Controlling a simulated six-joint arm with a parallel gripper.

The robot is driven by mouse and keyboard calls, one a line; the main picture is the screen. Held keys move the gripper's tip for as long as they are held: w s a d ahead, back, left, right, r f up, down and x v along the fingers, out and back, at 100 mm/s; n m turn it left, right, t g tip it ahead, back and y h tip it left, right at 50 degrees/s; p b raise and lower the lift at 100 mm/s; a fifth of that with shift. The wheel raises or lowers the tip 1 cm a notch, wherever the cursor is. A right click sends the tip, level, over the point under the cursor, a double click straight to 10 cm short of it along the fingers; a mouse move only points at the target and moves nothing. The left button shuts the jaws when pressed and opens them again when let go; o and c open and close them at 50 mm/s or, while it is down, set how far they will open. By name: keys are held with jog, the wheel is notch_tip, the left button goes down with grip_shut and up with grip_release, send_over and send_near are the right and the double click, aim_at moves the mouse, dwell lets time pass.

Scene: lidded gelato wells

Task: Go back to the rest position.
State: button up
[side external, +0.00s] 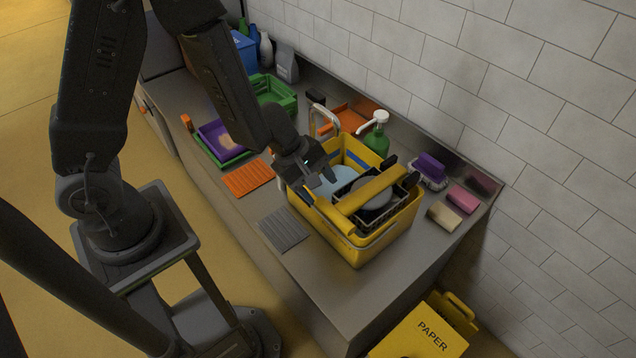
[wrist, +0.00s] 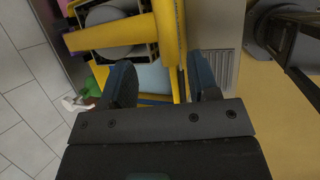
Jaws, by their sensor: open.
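My gripper (side external: 318,185) is open and hangs over the left part of a yellow crate (side external: 352,252) on the grey counter. In the wrist view my gripper's two fingers (wrist: 163,78) are spread apart, with nothing held between them. The crate's yellow rim and part of a pale blue plate (wrist: 152,78) show beyond and between the fingers. A thick yellow bar (side external: 375,190) crosses the top of the crate. I cannot tell whether a finger touches the crate.
A dark rack with a grey dish (side external: 371,196) sits in the crate. Sponges (side external: 463,199) lie right. An orange mat (side external: 248,178) and a grey ribbed mat (side external: 283,229) lie left. The tiled wall bounds the back.

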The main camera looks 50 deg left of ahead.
jog(key=s+d+r+m+h, duration=0.1)
jog(key=s+d+r+m, duration=0.1)
jog(key=r+m, duration=0.5)
jog(key=s+d+r+m+h, duration=0.1)
jog(key=d+r+m+h, duration=0.15)
jog(key=r, duration=0.95)
jog(key=s+a+r+m+t+y, duration=0.2)
jog(key=s+a+r+m+y, duration=0.3)
jog(key=s, duration=0.6)
jog(key=a+m+y, duration=0.2)
jog(key=a+y, duration=0.1)
jog(key=a, duration=0.1)
jog(key=shift+s+a+r+m, duration=0.15)
jog(key=shift+a+r+m, duration=0.2)
jog(key=shift+a+r, duration=0.05)
